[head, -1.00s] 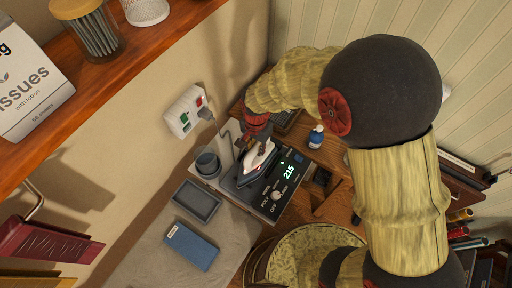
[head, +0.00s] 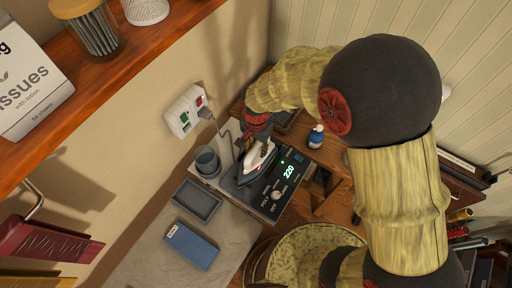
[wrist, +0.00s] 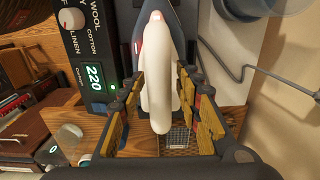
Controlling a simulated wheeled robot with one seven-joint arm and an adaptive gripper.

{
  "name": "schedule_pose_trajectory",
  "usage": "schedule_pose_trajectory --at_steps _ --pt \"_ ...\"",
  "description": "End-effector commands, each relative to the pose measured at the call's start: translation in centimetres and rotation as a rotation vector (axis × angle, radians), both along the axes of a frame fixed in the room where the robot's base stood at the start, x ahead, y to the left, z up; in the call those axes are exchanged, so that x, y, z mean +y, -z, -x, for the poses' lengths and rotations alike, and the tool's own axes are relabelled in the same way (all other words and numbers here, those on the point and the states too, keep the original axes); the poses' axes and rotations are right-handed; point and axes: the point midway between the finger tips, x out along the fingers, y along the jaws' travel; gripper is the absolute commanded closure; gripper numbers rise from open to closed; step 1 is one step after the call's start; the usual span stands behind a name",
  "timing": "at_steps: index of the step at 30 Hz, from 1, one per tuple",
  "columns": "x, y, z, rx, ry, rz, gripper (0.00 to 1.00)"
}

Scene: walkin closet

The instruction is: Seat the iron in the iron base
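The iron (head: 262,157), with a white handle and dark body, lies tilted on the dark iron base (head: 270,204), to the left of its green display and dial. The wrist view shows the handle (wrist: 160,85) in the middle, with the iron base (wrist: 88,45) beside it. My gripper (head: 246,142) is at the iron's rear. In the wrist view, my gripper's fingers (wrist: 160,98) stand on either side of the handle, with gaps showing beside its rear end. Contact at the fingertips is hard to judge. The iron's underside is hidden, so I cannot tell whether it sits fully down.
A grey cup (head: 207,161), a grey tray (head: 197,200) and a blue box (head: 190,246) are left of and below the base. A power outlet (head: 186,112) with a cord is on the wall. A blue bottle (head: 316,137) stands to the right.

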Motion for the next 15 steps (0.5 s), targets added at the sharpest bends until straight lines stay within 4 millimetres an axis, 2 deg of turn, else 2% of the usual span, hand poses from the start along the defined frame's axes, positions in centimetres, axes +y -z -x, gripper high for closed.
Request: schedule_pose_trajectory --at_steps 3,11,15 --pt "-0.02 0.04 0.04 0.001 0.0 0.0 0.58" --pt "-0.11 0.19 0.19 0.005 0.0 0.002 0.58" --pt "-0.02 -0.7 0.04 0.0 0.0 0.0 0.58"
